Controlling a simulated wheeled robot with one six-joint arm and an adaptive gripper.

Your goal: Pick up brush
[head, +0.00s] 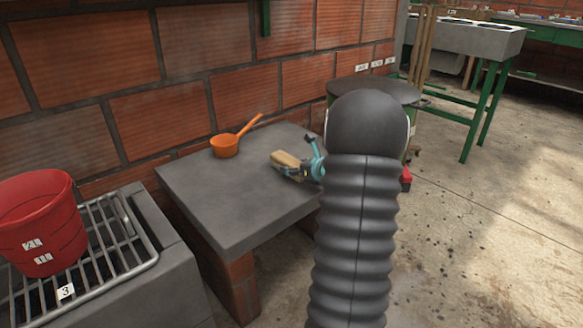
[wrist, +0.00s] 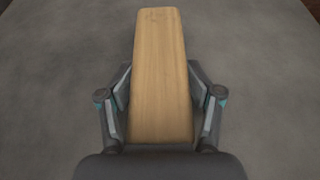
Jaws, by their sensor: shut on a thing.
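The brush (head: 284,159) is a light wooden block, seen in the head view near the right edge of the grey slab. In the wrist view the brush (wrist: 160,75) points away from me, its wooden top facing the camera. My gripper (head: 294,173) is at the brush, and in the wrist view my gripper (wrist: 160,100) has a finger against each long side. It is shut on the brush. The brush's underside is hidden, and I cannot tell whether it touches the slab. My dark arm hides part of the area right of the slab.
An orange ladle (head: 226,146) lies on the grey slab (head: 215,190) near the brick wall. A red bucket (head: 40,222) stands on a metal rack (head: 122,235) at left. A dark round drum (head: 375,88) stands behind my arm. Open concrete floor (head: 480,240) lies at right.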

